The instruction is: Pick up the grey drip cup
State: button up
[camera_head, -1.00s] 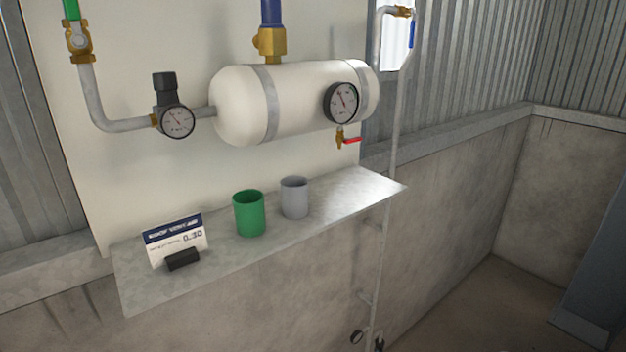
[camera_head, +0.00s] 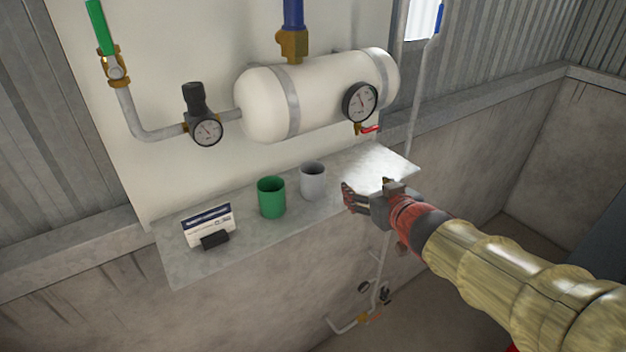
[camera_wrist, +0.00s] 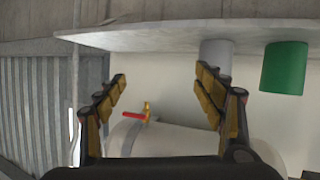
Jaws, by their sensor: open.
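The grey drip cup (camera_head: 313,180) stands upright on the metal shelf, to the right of a green cup (camera_head: 271,197). My gripper (camera_head: 352,198) is at the shelf's front edge, to the right of the grey cup and apart from it. In the wrist view, which looks upside down, the grey cup (camera_wrist: 217,58) is partly hidden behind one finger, and the green cup (camera_wrist: 284,68) is beside it. My gripper (camera_wrist: 163,85) is open there, with nothing between its fingers.
The shelf (camera_head: 190,265) also carries a small sign (camera_head: 208,226) at its left. A white tank (camera_head: 318,95) with a gauge (camera_head: 360,102) and a red-handled drain valve (camera_head: 367,129) hangs above. A thin vertical pipe (camera_head: 417,100) runs at the shelf's right.

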aim_at(313, 183)
jog(key=a+f+n+y, duration=0.1)
jog(key=a, duration=0.2)
jog(key=w+a+f+n+y, duration=0.1)
jog(key=a+y, duration=0.1)
jog(key=a, duration=0.1)
jog(key=a+f+g+y, duration=0.1)
jog(key=a+y, duration=0.1)
jog(key=shift+w+a+n, duration=0.35)
jog(key=shift+a+n, duration=0.05)
jog(key=shift+w+a, duration=0.15)
jog(key=shift+a, duration=0.1)
jog(key=x, duration=0.7)
jog(key=shift+w+p, duration=0.2)
jog(key=shift+p, duration=0.1)
jog(key=shift+s+r, duration=0.1)
jog(key=shift+c, duration=0.8)
jog(key=c, duration=1.1)
